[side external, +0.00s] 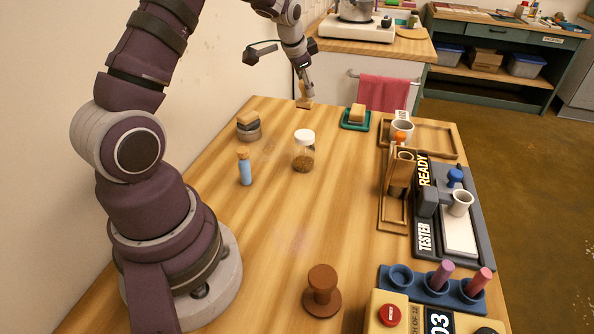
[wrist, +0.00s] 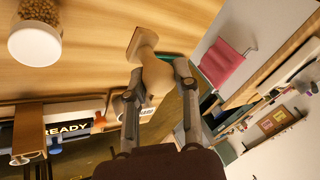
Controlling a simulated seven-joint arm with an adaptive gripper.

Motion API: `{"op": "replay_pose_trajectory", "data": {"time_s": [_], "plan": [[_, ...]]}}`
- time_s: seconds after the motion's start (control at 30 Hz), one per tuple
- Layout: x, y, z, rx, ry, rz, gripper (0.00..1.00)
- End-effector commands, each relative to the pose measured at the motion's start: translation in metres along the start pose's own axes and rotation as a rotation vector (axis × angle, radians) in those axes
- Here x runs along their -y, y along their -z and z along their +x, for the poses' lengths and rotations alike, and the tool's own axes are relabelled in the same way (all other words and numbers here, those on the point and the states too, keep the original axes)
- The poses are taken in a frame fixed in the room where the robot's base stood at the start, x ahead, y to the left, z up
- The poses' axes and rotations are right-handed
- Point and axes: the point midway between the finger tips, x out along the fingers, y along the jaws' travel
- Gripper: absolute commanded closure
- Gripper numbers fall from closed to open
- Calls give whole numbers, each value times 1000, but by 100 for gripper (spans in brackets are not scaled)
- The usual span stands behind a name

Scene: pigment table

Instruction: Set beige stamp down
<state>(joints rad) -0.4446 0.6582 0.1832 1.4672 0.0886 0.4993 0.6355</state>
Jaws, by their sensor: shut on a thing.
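The beige stamp (side external: 304,103) is at the far end of the wooden table, below my gripper (side external: 304,88). In the wrist view, my gripper (wrist: 158,78) is shut on the rounded handle of the stamp (wrist: 143,45), with a finger on each side. The stamp's flat foot points away from my fingers. I cannot tell whether the foot touches the tabletop.
A green tray (side external: 345,125) with a yellow block stands to the right of the stamp. A lidded jar (side external: 303,152), a blue vial (side external: 245,170) and a grey-and-tan block (side external: 249,130) stand nearer.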

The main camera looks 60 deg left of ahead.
Motion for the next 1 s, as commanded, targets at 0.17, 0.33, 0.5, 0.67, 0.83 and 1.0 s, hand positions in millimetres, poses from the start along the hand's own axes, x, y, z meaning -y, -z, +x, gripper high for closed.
{"op": "replay_pose_trajectory", "data": {"time_s": [0.17, 0.33, 0.5, 0.67, 0.83, 1.0], "plan": [[-55, 12, -2, -155, -170, 383, 100], [-119, 23, -19, -344, -376, 859, 100], [-160, 25, -40, -474, -519, 1201, 100], [-179, 17, -30, -508, -568, 1297, 100], [-190, 5, -3, -507, -568, 1299, 100], [-199, -5, 22, -508, -562, 1298, 100]]}}
